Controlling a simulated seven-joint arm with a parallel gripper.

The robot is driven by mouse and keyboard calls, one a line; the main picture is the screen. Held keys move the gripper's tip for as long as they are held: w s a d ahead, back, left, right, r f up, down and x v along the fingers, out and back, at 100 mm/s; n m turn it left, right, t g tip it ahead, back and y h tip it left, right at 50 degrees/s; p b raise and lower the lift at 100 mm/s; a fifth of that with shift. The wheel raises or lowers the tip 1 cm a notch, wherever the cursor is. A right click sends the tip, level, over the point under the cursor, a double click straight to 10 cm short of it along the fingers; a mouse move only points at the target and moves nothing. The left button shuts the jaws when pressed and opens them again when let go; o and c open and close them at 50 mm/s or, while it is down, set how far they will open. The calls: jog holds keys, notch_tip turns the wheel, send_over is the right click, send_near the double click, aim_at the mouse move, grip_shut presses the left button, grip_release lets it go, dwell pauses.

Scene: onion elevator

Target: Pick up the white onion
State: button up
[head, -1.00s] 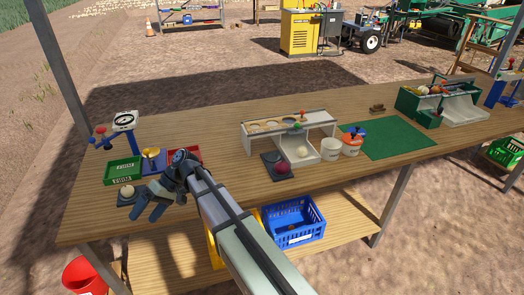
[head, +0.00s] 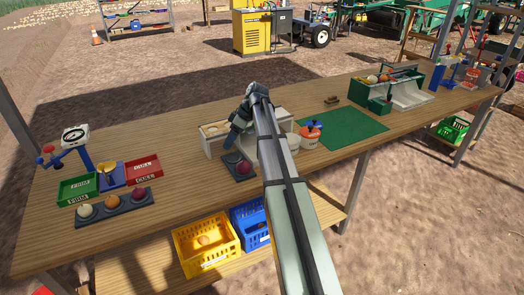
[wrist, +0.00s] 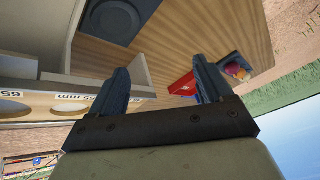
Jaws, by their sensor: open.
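A white onion (head: 84,211) sits at the left end of a dark three-place tray (head: 97,214) on the left front of the table. A brown onion (head: 110,202) and a red onion (head: 139,193) sit beside it. My gripper (head: 232,142) is well to the right of that tray, above the left part of the white sizing stand. In the wrist view my gripper (wrist: 158,75) has its fingers apart with nothing held. My arm hides most of the stand's chute, where a pale onion showed earlier.
A second dark tray (head: 231,158) holds a red onion (head: 243,168) below my gripper. The green bin (head: 77,189) and red bin (head: 143,168) stand behind the three-place tray. A scale (head: 75,136) rises at the left. The stand (head: 214,130) is close to my gripper.

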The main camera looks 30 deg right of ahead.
jog(key=s+d+r+h, duration=0.2)
jog(key=d+r, duration=0.1)
jog(key=d, duration=1.5)
jog(key=shift+n+t, duration=0.4)
jog(key=x, duration=0.8)
jog(key=shift+s, duration=0.15)
jog(key=shift+w+d+x, duration=0.1)
jog(key=shift+d+x, duration=0.05)
jog(key=shift+x, duration=1.2)
jog(key=shift+w+d+x, duration=0.1)
jog(key=shift+x, duration=1.25)
jog(key=shift+c, duration=0.4)
jog(key=c, duration=1.1)
